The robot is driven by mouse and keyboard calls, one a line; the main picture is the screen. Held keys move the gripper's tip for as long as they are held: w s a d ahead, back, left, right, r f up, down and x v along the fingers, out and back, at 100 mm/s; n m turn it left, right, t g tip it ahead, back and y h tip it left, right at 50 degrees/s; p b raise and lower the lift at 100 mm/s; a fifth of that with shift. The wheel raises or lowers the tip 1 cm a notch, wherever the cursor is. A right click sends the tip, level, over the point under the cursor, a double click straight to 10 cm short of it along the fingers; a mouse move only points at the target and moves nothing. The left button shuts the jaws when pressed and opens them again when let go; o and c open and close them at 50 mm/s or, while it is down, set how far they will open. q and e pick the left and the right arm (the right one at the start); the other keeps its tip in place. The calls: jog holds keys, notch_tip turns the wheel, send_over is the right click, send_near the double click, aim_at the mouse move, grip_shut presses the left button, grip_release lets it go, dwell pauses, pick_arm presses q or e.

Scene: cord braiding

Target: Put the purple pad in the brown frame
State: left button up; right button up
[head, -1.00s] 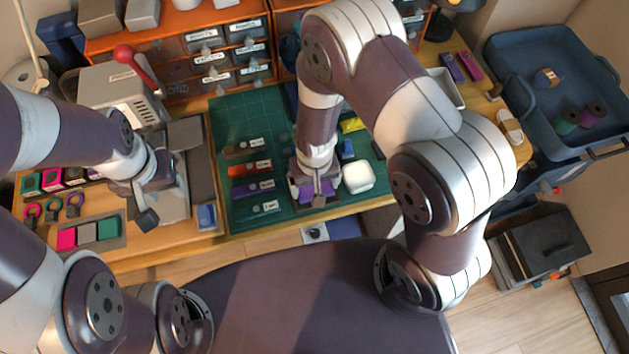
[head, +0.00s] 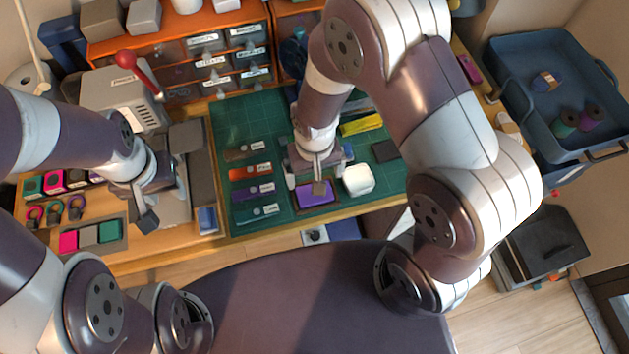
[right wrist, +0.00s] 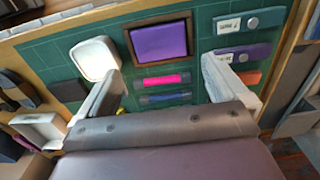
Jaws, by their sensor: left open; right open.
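The purple pad (head: 316,193) lies inside the brown frame (head: 299,201) near the front edge of the green mat. In the right wrist view the pad (right wrist: 160,42) is flat, with the brown frame's border (right wrist: 133,49) around it. My right gripper (head: 317,176) is open and empty, just behind the pad and apart from it. In the right wrist view its two fingers (right wrist: 163,85) stand wide apart with the pad beyond them. My left gripper (head: 147,218) is open at the left, by the grey machine, away from the pad.
A white rounded container (head: 357,180) stands right beside the frame. Several labelled tags (head: 254,190) lie on the green mat (head: 235,120) to the left. A yellow piece (head: 361,124) lies farther back. A blue tray (head: 515,95) with spools stands at the right.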

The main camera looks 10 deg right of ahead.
jog(key=s+d+r, duration=0.1)
jog(key=d+r, duration=0.3)
jog(key=r, duration=0.2)
jog(key=s+d+r+t, duration=0.1)
jog(key=s+d+r, duration=0.1)
jog(key=d+r, duration=0.3)
notch_tip(320, 180, up, 2)
jog(key=shift+s+r+p, duration=0.2)
jog(key=shift+s+p, duration=0.05)
jog(key=shift+p, duration=0.2)
jog(key=shift+w, duration=0.1)
dwell(0.3)
